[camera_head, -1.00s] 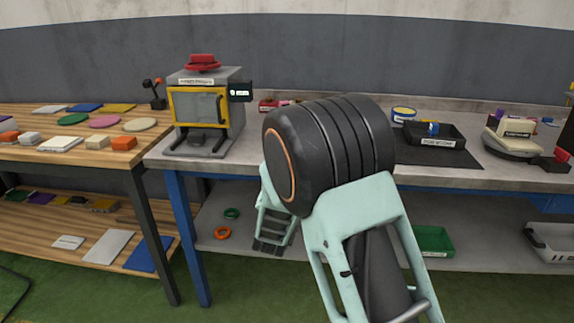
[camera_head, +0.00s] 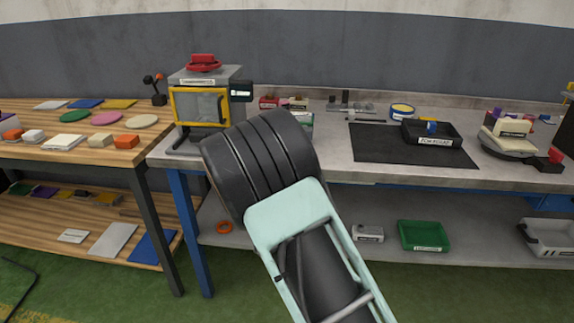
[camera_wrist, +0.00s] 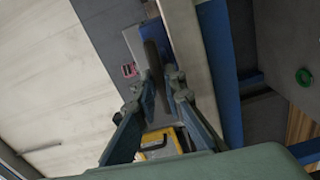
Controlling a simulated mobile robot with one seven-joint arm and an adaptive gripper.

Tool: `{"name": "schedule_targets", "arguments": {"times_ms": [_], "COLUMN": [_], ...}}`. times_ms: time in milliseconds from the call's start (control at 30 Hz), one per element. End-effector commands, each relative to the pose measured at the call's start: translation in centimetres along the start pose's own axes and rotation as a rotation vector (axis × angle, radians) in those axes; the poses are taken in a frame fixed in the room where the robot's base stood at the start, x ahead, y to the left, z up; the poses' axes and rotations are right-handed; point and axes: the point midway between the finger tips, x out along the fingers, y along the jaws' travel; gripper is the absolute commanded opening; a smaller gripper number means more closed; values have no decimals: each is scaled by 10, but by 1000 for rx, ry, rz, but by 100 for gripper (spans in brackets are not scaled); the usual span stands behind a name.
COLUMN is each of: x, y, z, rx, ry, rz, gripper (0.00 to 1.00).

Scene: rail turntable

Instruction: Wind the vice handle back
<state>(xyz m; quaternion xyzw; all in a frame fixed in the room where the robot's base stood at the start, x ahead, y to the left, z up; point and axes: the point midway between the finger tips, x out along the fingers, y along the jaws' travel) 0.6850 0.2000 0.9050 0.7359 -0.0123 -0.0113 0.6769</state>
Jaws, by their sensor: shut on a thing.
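My gripper (camera_wrist: 157,92) shows in the wrist view, its fingers shut on a dark, narrow, elongated thing (camera_wrist: 153,62) that stands out beyond the fingertips. I cannot tell what it is. In the head view my own forearm and wrist hide the gripper and what it holds. A small grey metal device (camera_head: 350,107) with upright posts and a rod lies at the back of the grey bench, right of my arm. It may be the vice, but it is too small to be sure. My gripper appears apart from it.
The grey bench (camera_head: 345,170) holds a yellow-framed machine (camera_head: 201,105) at left, a black mat (camera_head: 380,145), a labelled black tray (camera_head: 432,136) and a grey round stand (camera_head: 510,145) at right. A green bin (camera_head: 423,235) stands on the lower shelf. A wooden table (camera_head: 60,148) adjoins left.

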Motion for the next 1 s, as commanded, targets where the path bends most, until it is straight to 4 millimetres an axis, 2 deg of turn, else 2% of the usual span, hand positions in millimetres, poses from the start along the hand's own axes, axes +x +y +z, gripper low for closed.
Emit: {"name": "schedule_targets", "arguments": {"times_ms": [633, 667, 800, 1000], "x": [-1, -1, 0, 0], "y": [-3, -3, -2, -1], "z": [2, 2, 2, 1], "rx": [-54, -54, -54, -53], "ry": [-4, -4, -3, -2], "rz": [-6, -6, -5, -2], "gripper": [0, 11, 26, 28]}}
